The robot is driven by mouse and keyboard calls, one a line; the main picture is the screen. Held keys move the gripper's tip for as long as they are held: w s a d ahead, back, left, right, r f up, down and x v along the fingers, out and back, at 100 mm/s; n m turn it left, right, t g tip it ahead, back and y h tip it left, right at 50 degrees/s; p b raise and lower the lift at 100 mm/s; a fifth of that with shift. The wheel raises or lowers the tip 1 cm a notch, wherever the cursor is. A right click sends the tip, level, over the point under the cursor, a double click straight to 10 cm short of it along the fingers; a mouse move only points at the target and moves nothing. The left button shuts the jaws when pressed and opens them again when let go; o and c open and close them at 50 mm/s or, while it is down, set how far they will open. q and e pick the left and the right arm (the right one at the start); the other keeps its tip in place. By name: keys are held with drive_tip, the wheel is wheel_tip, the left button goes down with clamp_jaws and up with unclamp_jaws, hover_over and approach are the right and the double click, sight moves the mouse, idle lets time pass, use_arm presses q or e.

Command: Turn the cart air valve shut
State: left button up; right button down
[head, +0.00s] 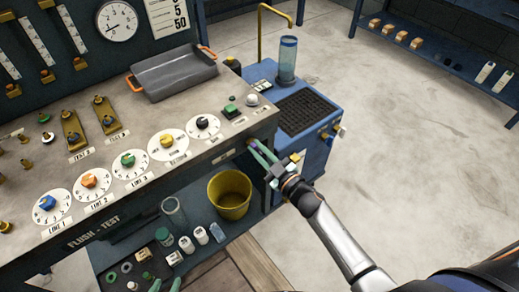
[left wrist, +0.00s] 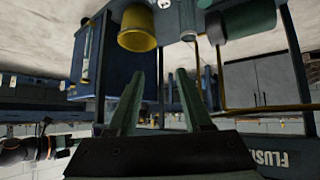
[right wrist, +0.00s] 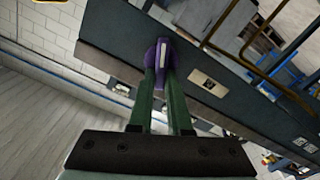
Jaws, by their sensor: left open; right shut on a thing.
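A purple valve handle with a pale stripe (right wrist: 162,52) sits on the dark edge face of the bench in the right wrist view. I take it for the cart air valve; no readable label shows. My right gripper (right wrist: 159,70) is shut on it, one green finger on each side. In the head view my right gripper (head: 258,150) is at the bench's front right corner, and its fingers mostly hide the handle. My left gripper (left wrist: 160,76) is open and empty below the bench front. Its fingertips (head: 166,285) show at the bottom of the head view.
The bench top (head: 95,165) carries several numbered dials. A blue cart (head: 262,75) with a black grate stands just right of the bench. A yellow bucket (head: 230,196) and several jars stand on the lower shelf. The floor (head: 400,130) to the right is clear.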

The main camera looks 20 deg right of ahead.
use_arm(q)
drive_tip(key=d+f+b, duration=0.1)
drive_tip(key=b, duration=0.1)
drive_tip(key=w+d+f+b, duration=0.1)
drive_tip(key=b, duration=0.1)
drive_tip(key=shift+w+d+f+h, duration=0.15)
drive_tip(key=shift+d+f+h, duration=0.15)
drive_tip(key=shift+h, duration=0.1)
use_arm(e)
drive_tip(key=n, duration=0.4)
drive_tip(key=f+n, duration=0.1)
drive_tip(key=n, duration=0.3)
drive_tip(key=f+n, duration=0.1)
drive_tip(key=n, duration=0.3)
drive_tip(key=shift+s+a+n, duration=0.2)
drive_tip(key=shift+n, duration=0.1)
use_arm(q)
drive_tip(key=shift+w+r, duration=0.1)
use_arm(e)
drive_tip(key=c, duration=1)
unclamp_jaws()
drive_tip(key=shift+d+r, duration=0.1)
drive_tip(key=shift+o, duration=0.7)
drive_tip(key=shift+r, duration=0.1)
drive_tip(key=shift+a, duration=0.2)
